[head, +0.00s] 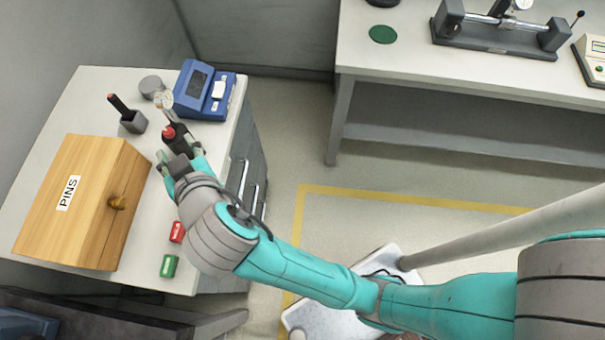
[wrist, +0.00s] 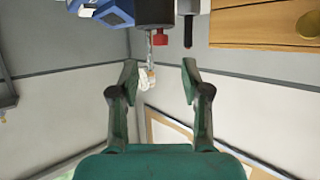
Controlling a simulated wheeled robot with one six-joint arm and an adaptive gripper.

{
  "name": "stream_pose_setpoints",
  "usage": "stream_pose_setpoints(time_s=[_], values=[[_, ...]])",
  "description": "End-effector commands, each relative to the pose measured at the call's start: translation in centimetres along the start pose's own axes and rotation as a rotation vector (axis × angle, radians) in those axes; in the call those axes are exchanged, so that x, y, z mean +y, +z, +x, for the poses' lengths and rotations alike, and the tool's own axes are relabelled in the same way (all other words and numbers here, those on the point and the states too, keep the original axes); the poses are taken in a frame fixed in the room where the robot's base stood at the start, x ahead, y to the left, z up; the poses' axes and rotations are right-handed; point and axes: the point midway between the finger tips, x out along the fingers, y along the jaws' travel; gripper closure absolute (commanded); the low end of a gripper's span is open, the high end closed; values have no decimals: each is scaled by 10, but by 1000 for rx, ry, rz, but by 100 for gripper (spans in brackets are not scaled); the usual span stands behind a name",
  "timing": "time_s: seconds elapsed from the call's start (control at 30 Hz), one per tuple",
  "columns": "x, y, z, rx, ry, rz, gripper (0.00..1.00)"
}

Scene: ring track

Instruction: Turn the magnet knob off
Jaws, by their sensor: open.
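The magnet knob is red (head: 170,132) and sits on a black magnet base (head: 183,143) that carries a dial gauge, on the left bench. In the wrist view the red knob (wrist: 160,40) projects from the dark base (wrist: 153,10) near the top centre. My gripper (head: 181,160) is right beside the base in the head view and partly hides it. In the wrist view my gripper (wrist: 160,78) is open, with a fingertip on either side of an empty gap. The knob lies beyond the fingertips, roughly in line with the gap. The knob's setting cannot be read.
A wooden PINS box (head: 66,225) stands left of my gripper. Small red (head: 177,232) and green (head: 169,266) blocks lie near the bench's right edge. Another bench (head: 440,70) stands at the back right.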

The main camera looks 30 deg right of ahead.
Motion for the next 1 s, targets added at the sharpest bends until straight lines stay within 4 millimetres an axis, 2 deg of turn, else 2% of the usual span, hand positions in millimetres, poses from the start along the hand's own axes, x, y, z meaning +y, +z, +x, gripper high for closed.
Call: stream_pose_setpoints(time_s=[0.1, 0.43, 0.83, 1.0], values=[[1, -1, 21, 1, 3, 2, 53], [1, -1, 72, 0, 3, 2, 53], [-7, -2, 69, 3, 243, 101, 53], [-13, -1, 40, 2, 241, 102, 53]])
